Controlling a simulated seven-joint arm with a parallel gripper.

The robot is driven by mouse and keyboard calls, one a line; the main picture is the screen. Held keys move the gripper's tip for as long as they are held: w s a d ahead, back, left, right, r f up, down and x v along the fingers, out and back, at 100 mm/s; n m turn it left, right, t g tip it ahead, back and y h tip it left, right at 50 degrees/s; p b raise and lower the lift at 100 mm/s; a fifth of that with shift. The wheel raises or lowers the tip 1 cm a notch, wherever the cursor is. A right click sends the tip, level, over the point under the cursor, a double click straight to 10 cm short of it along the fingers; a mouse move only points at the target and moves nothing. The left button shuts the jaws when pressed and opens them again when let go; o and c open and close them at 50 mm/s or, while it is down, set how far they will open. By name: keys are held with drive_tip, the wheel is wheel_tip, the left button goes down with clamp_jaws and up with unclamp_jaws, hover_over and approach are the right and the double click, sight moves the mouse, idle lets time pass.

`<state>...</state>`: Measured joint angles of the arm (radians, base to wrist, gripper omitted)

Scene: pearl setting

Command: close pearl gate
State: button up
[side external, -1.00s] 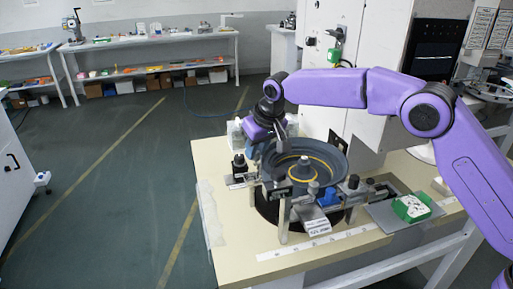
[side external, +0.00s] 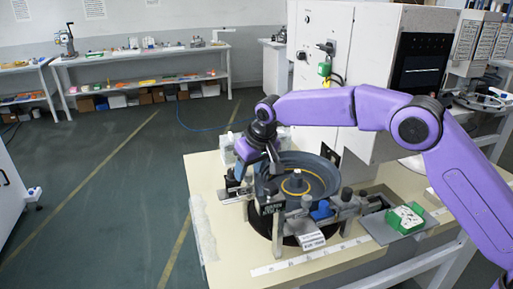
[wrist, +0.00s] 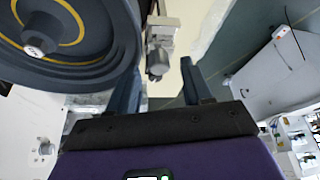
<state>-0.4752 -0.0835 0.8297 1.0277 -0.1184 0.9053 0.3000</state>
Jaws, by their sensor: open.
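The machine has a dark round bowl or wheel (side external: 318,178) with a yellow ring, which also fills the upper left of the wrist view (wrist: 70,78). A metal frame with posts (side external: 278,226) stands in front of it. I cannot tell which part is the gate. My gripper (side external: 262,166) points down at the left rim of the wheel. In the wrist view my gripper (wrist: 160,88) is open, with one finger close beside the wheel's edge. A small grey metal fitting (wrist: 158,62) shows in the gap between the fingers, beyond the tips; contact is not visible.
A white label tag (side external: 309,241) and a blue block (side external: 322,210) are at the front of the machine. A green box (side external: 403,218) sits on a grey plate (side external: 385,236) to the right. A tall white cabinet (side external: 330,75) stands behind. The table's front left (side external: 225,250) is clear.

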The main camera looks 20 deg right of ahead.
drive_tip(key=v, duration=1.6)
drive_tip(key=shift+s+r, duration=0.2)
drive_tip(key=shift+r, duration=0.05)
